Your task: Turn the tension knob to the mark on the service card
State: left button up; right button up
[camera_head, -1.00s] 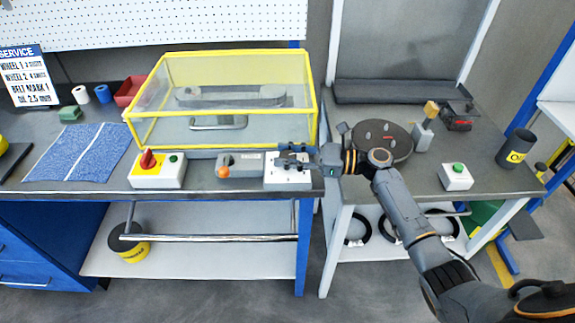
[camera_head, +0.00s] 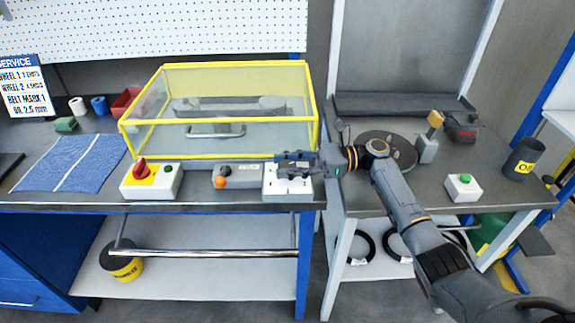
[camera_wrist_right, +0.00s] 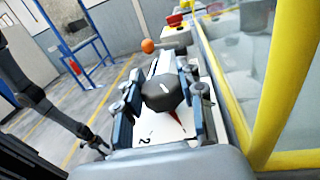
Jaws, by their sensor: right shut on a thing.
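The tension knob (camera_wrist_right: 165,92) is dark and many-sided, with a white line on its top. It sits on a white panel (camera_wrist_right: 160,128) with a printed 2 and a red mark near it. The panel also shows in the head view as a white box (camera_head: 272,190) at the bench's front edge. My right gripper (camera_head: 290,163) is over this box and hides the knob there. In the wrist view its fingers (camera_wrist_right: 164,95) are closed on both sides of the knob. The service card (camera_head: 28,87), at the far left, reads "BELT MARK 1". My left gripper is not in view.
A yellow-framed clear guard (camera_head: 222,150) stands just behind the box. To the left are a grey box with an orange knob (camera_head: 222,183) and a red-and-yellow switch box (camera_head: 140,173). A dark round plate (camera_head: 401,149) is on the right bench.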

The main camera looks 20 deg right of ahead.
jog(key=o, duration=1.2)
jog(key=s+d, duration=0.1)
jog(key=d, duration=1.1)
jog(key=shift+s, duration=0.35)
jog(key=shift+a, duration=0.1)
